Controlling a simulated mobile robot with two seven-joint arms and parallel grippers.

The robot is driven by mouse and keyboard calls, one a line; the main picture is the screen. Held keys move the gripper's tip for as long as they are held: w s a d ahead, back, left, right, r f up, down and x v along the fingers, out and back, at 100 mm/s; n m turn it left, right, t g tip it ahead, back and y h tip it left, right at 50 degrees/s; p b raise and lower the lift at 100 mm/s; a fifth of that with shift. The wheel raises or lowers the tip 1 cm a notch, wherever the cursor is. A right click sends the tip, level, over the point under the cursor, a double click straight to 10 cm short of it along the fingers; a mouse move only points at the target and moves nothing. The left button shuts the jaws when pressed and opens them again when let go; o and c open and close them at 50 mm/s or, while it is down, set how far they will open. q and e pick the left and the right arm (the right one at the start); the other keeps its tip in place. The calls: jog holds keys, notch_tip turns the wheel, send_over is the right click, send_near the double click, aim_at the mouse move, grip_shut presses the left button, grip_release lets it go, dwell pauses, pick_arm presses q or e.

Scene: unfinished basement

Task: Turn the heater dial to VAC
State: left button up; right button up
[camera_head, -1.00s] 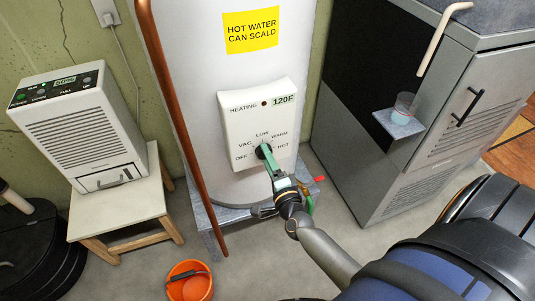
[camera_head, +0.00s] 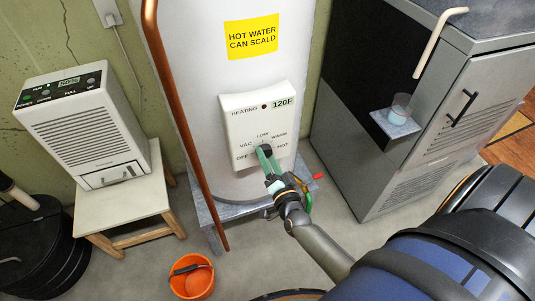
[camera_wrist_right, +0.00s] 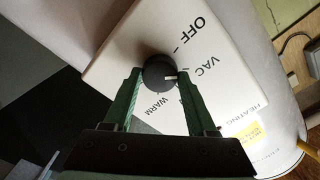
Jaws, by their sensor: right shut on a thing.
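The heater dial (camera_wrist_right: 158,73) is a round black knob with a white pointer mark, on a white control panel (camera_head: 244,123) fixed to a white water heater. My right gripper (camera_head: 264,150) is shut on the dial. In the right wrist view its green fingers (camera_wrist_right: 156,78) stand on either side of the knob. The pointer faces roughly toward the VAC label (camera_wrist_right: 208,67); I cannot tell if it lines up exactly. OFF and WARM are readable there, while a finger hides LOW. My left gripper is not in view.
A copper pipe (camera_head: 177,110) runs left of the panel. A dehumidifier (camera_head: 85,130) stands on a wooden stool (camera_head: 120,205). An orange bucket (camera_head: 192,280) is on the floor.

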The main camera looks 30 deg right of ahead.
dwell(0.4)
jog(key=o, duration=1.4)
jog(key=shift+c, duration=0.2)
jog(key=shift+s, duration=0.1)
jog(key=v, duration=1.2)
jog(key=shift+s+a, duration=0.1)
jog(key=shift+a, duration=0.05)
